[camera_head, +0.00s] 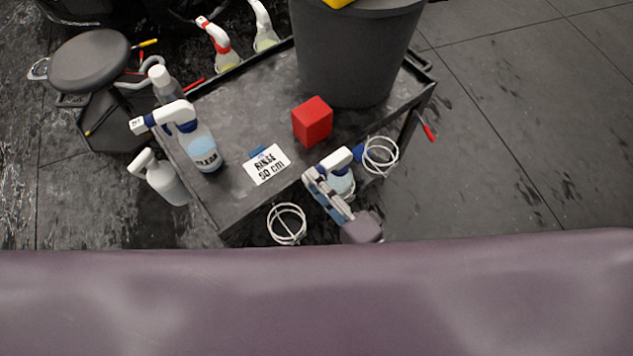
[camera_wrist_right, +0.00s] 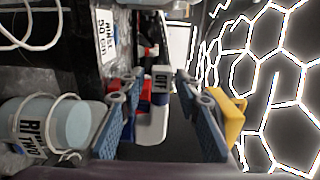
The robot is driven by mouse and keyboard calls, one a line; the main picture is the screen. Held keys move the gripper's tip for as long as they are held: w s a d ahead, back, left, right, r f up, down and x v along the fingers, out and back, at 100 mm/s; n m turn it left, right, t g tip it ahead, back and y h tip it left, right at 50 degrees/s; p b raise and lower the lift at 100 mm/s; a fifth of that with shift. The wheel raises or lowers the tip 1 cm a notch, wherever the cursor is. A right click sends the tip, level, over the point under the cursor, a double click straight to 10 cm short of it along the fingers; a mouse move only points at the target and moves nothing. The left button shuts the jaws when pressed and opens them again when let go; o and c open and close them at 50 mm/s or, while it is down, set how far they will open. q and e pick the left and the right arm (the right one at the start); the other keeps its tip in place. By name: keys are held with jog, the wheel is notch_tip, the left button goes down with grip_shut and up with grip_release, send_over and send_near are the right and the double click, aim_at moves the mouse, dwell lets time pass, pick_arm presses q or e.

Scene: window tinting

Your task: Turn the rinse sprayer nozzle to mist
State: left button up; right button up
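The rinse sprayer has a white and blue head (camera_head: 337,159) and a pale blue bottle (camera_head: 342,183), at the cart's near right edge. My left gripper is not in view.
The dark cart (camera_head: 232,200) carries a large grey bucket (camera_head: 350,50), a red block (camera_head: 313,122), a "RINSE 50 cm" card (camera_head: 267,164) and another labelled sprayer (camera_head: 205,150). White wire rings (camera_head: 287,223) stick out at its edge. A stool (camera_head: 90,60) stands left.

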jog(key=v, duration=1.2)
dwell(0.5)
jog(key=d+f+n+g+h, duration=0.2)
jog(key=d+f+n, duration=0.15)
jog(key=f, duration=0.65)
jog(key=d+f+n+g+h, duration=0.2)
jog(key=d+f+h, duration=0.15)
jog(key=f, duration=0.55)
jog(key=d+f+n+g+h, duration=0.2)
jog(key=d+f+n, duration=0.15)
jog(key=f, duration=0.65)
jog(key=s+d+f+n+g+h, duration=0.1)
jog(key=s+d+f+n+g, duration=0.1)
jog(key=s+f, duration=0.5)
jog(key=s+d+f+n+g+h, duration=0.2)
jog(key=s+f+g, duration=0.3)
jog(key=s, duration=0.9)
notch_tip(320, 180, down, 3)
jog(key=shift+d+f+g, duration=0.1)
jog(key=shift+d+g, duration=0.15)
jog(key=shift+g, duration=0.05)
jog(key=shift+s, duration=0.1)
